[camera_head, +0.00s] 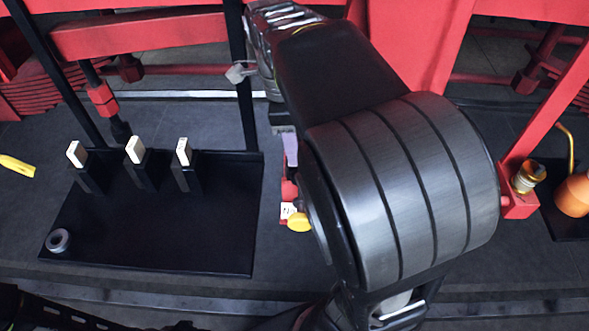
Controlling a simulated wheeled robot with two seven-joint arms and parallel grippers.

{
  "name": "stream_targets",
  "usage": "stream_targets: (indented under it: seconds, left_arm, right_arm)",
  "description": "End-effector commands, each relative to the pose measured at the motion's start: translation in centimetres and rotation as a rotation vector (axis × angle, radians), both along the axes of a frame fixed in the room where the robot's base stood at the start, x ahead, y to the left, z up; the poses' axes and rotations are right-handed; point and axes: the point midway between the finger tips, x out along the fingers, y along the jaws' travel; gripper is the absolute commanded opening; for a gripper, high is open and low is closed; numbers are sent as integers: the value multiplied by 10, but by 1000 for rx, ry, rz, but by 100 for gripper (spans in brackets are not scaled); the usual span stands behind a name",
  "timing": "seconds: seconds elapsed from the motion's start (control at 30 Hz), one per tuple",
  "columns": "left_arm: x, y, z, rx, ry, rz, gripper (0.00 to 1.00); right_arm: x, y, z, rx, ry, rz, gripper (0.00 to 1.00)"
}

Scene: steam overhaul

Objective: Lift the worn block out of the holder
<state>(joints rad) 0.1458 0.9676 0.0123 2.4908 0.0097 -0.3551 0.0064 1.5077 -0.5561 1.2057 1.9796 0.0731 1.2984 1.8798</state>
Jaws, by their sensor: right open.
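My right arm reaches up across the middle, its large grey joint covering much of the view. My right gripper (282,118) is mostly hidden behind the forearm; only dark parts of it show at the arm's left edge, and it is open. A pale grey-violet piece (290,149) shows just below it, above a red fitting (289,190); I cannot tell whether they touch. I cannot make out the worn block or its holder for certain; my arm hides that area. My left gripper is not in view.
A black tray (150,240) at left carries several dark upright pieces with white tops (135,150) and a grey ring (58,241). A yellow disc (298,222) is beside my arm. Red frame beams (140,35) cross the back. An orange can (574,195) stands at right.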

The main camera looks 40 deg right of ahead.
Motion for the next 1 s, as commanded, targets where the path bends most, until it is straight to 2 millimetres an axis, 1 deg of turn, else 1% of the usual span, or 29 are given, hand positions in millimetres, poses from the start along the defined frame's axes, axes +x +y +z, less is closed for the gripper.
stream_targets:
  seconds: [0.13,0.67,0.77,1.0]
  left_arm:
    - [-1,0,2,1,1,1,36]
    - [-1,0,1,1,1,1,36]
    - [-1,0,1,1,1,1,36]
    - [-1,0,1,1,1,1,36]
  right_arm:
    - [-1,-1,-8,0,0,0,42]
    - [-1,-1,-8,-1,-1,0,42]
    - [-1,-1,-8,-1,-1,0,35]
    - [-1,-1,-8,-1,-1,0,16]
